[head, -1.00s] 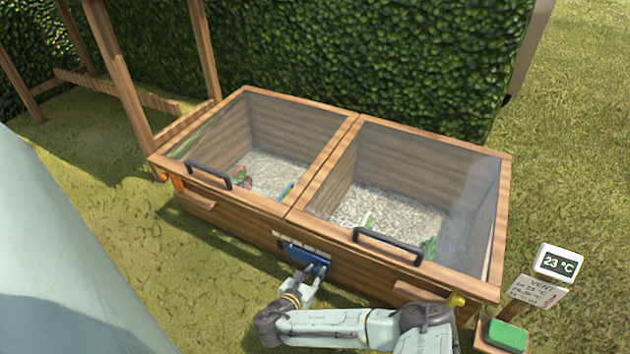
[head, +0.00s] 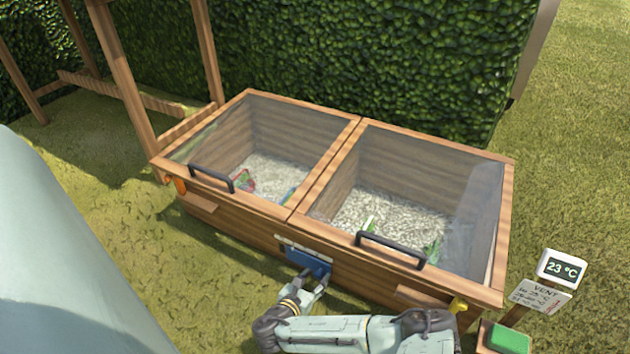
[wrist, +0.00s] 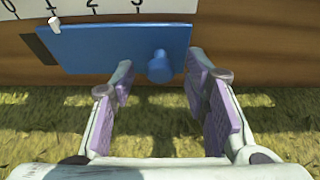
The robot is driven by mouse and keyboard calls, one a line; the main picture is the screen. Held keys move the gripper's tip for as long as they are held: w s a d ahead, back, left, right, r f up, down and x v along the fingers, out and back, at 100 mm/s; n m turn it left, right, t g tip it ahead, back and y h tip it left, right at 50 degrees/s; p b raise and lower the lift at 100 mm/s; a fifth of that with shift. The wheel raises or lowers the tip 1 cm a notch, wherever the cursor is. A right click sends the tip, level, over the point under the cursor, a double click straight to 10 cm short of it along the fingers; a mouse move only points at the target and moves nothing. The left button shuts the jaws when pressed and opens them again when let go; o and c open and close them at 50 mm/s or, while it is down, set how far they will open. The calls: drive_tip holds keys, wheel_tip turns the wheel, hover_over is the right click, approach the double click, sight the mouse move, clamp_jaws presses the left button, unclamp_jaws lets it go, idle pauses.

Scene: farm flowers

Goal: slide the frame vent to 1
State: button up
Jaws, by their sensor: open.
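The frame vent is a blue plate (head: 308,257) on the front wall of the wooden cold frame; it also shows in the wrist view (wrist: 100,48). A round blue knob (wrist: 160,68) sticks out near its right end. A white strip (wrist: 150,7) above it carries the figures 1, 2 and 3, with a partly cut-off figure at the left.
The cold frame has two glazed lids with black handles (head: 212,178) (head: 390,250). At the right stand a 23 °C display (head: 562,267), a vent sign (head: 540,294) and a green pad (head: 508,338). Grass lies free in front.

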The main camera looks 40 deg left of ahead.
drive_tip(key=v, duration=1.1)
